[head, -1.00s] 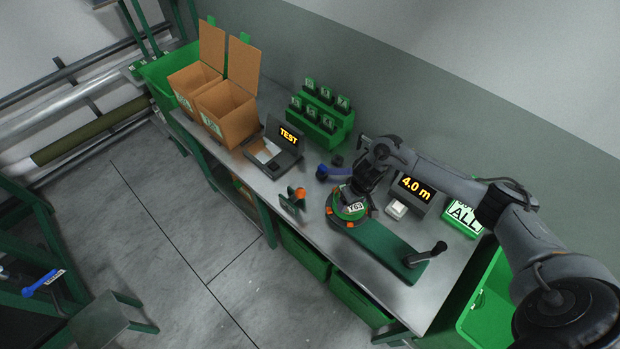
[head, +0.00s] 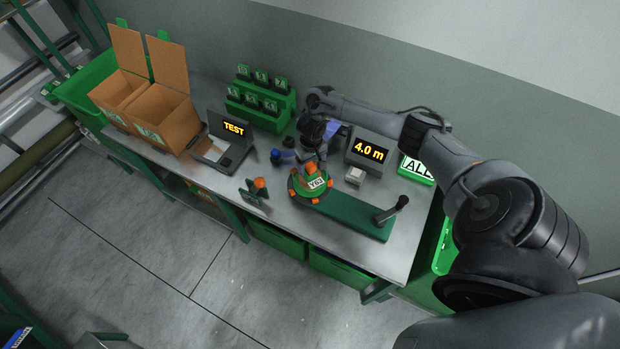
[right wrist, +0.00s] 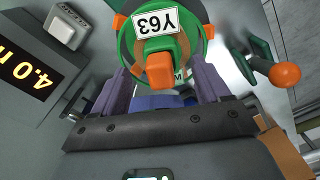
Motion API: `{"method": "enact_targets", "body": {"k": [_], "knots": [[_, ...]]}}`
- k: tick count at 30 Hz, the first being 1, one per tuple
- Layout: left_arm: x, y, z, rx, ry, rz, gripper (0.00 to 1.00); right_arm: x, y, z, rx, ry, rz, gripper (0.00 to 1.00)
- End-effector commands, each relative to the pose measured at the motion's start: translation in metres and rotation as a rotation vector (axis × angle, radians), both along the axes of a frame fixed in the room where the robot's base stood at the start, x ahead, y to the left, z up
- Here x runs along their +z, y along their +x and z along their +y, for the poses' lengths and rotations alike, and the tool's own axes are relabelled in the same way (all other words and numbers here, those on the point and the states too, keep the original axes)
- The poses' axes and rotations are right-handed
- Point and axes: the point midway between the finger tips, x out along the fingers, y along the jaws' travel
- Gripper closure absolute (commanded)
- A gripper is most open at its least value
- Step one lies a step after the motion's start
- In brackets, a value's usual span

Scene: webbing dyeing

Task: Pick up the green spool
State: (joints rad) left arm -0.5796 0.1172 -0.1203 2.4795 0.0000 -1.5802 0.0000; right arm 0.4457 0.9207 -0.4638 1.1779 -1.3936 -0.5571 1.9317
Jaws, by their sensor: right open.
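The green spool (head: 312,181), with a white Y63 label and orange pieces around it, sits on the left end of a long green base (head: 350,215) on the bench. My right gripper (head: 308,160) is just behind it, pointing down at it. In the right wrist view the spool (right wrist: 190,42) is at the top centre, with its label upside down. The two fingers of the open right gripper (right wrist: 162,82) reach toward its near edge, one on each side of an orange block. I cannot tell whether they touch it. My left gripper is not in view.
A crank handle (head: 392,210) stands on the base's right end. The 4.0 m display (head: 367,150) is behind, right. A small stand with an orange knob (head: 258,190) is left of the spool. A blue item (head: 283,156) lies near the gripper. Boxes (head: 165,125) stand far left.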

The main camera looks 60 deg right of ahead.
Motion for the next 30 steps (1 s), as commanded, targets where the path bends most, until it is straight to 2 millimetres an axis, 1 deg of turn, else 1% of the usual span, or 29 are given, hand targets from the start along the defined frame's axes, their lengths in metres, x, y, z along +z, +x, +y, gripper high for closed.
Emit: {"method": "enact_targets", "body": {"k": [1, 3, 7, 11, 17, 20, 30], "knots": [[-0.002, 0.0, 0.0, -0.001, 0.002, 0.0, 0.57, -0.008, 0.001, 0.001, -0.003, 0.001, 0.003, 0.24], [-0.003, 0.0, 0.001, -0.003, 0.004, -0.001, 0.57, -0.018, 0.003, 0.001, -0.003, 0.001, 0.002, 0.24], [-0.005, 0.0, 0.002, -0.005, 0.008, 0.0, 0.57, -0.031, 0.003, 0.001, -0.001, 0.0, 0.001, 0.24], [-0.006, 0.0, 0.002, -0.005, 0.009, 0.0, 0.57, -0.036, 0.003, 0.0, 0.0, -0.001, 0.0, 0.24], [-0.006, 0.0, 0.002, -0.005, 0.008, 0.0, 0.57, -0.036, 0.003, 0.0, 0.0, -0.001, 0.0, 0.24], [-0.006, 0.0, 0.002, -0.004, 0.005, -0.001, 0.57, -0.036, 0.003, 0.0, 0.0, -0.001, 0.0, 0.37], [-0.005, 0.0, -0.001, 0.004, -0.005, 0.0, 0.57, -0.036, 0.003, 0.0, 0.0, -0.001, 0.0, 0.89]]}}
